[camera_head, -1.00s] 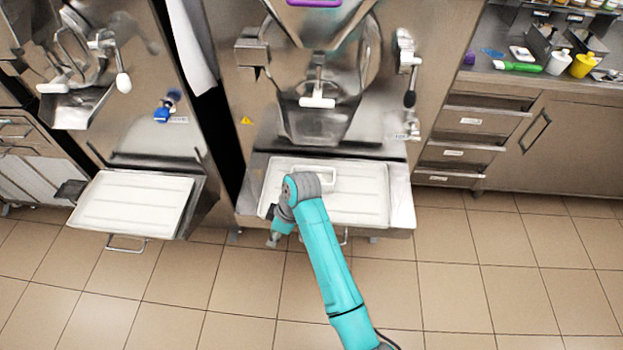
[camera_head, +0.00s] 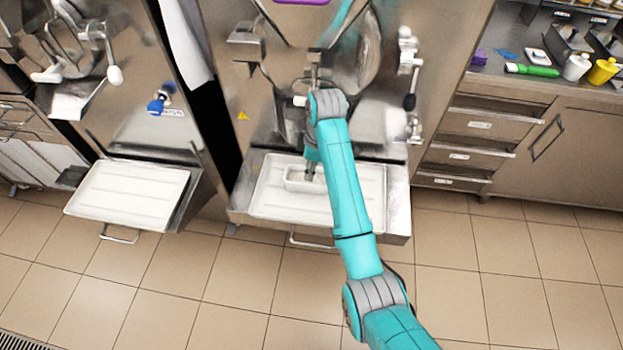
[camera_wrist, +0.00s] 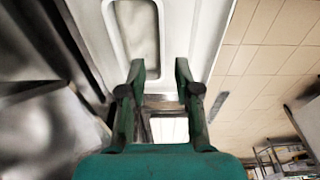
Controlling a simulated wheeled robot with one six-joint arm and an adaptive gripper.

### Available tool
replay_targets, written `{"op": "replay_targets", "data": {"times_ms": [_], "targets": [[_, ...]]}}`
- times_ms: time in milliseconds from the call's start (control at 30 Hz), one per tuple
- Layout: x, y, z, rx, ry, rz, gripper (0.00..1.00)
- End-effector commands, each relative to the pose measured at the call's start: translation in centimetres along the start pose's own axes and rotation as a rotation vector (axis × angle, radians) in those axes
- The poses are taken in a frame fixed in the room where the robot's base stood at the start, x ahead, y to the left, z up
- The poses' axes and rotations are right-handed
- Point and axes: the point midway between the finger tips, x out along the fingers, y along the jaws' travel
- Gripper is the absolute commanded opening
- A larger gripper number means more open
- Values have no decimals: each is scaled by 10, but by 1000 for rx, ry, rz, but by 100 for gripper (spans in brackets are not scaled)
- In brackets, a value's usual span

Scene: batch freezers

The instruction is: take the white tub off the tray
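The white tub (camera_head: 292,183) is a small rectangular container on the white tray (camera_head: 372,203) under the middle machine. In the wrist view the tub (camera_wrist: 138,35) lies just beyond my fingertips, with the white tray (camera_wrist: 204,25) around it. My gripper (camera_wrist: 160,72) is open, its two fingers apart. In the head view my gripper (camera_head: 311,172) points down at the tub, and my arm hides part of the tub and tray. I cannot tell whether the fingers touch the tub.
The machine's steel spout and handle (camera_head: 408,75) stand close above and behind the tray. A second white tray (camera_head: 130,195) is at the left machine. A counter (camera_head: 500,72) with bottles is at the right. The tiled floor in front is clear.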

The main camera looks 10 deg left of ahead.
Motion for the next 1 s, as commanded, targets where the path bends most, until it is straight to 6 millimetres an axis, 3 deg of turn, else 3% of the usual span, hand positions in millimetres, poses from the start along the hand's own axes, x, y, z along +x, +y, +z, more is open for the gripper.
{"op": "replay_targets", "data": {"times_ms": [233,533,800,1000], "targets": [[38,-1,0,0,-1,-3,32],[59,-1,0,0,0,-3,32],[95,-1,-1,0,0,-2,32],[102,-1,-1,0,1,0,32]]}}
